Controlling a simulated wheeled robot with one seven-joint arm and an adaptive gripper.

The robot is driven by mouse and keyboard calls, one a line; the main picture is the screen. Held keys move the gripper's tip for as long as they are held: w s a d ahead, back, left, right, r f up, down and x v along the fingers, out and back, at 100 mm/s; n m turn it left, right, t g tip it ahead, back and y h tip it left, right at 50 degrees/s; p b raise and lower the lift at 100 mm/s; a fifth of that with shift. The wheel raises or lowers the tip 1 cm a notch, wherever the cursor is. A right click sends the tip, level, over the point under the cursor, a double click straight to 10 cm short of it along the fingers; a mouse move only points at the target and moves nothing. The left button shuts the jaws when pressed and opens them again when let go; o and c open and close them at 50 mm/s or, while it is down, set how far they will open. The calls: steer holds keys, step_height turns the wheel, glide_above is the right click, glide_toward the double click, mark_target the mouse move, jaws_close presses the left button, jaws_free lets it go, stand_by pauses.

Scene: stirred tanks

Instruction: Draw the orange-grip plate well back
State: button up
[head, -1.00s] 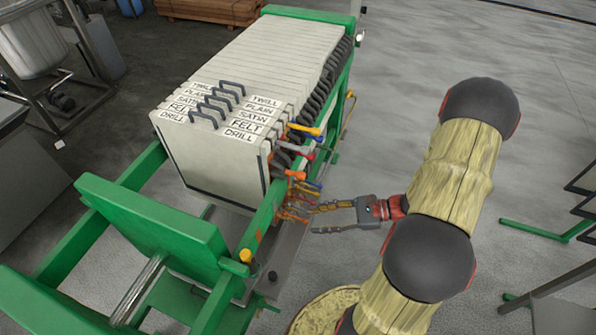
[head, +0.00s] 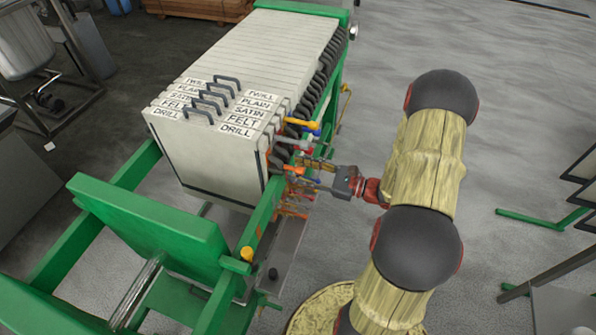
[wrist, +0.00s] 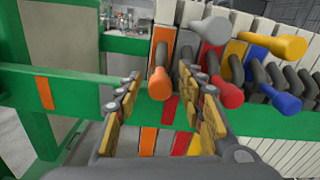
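The orange grip (wrist: 160,83) is a rounded bar end pointing at the wrist camera, at the near end of the plate stack. It comes off the leftmost plate edge, which bears an orange strip (wrist: 163,36). In the head view, the front plate (head: 205,160) is labelled DRILL; orange parts show at its side (head: 292,170). My gripper (wrist: 160,88) is open, with one yellow-padded finger on each side of the orange grip in the picture. I cannot tell whether either finger touches it. In the head view, my gripper (head: 318,172) is beside the stack's right side.
Close right of the orange grip are a grey grip (wrist: 215,31) and a red grip (wrist: 229,94). Yellow (wrist: 288,46) and blue (wrist: 288,103) grips lie further right. A green rail (wrist: 70,92) runs along the stack. Before the front plate is a gap, then a green end block (head: 150,225).

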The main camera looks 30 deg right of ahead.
steer(key=shift+w+a, duration=0.25)
steer(key=shift+w, duration=0.05)
steer(key=shift+c, duration=0.2)
jaws_close()
stand_by(0.7)
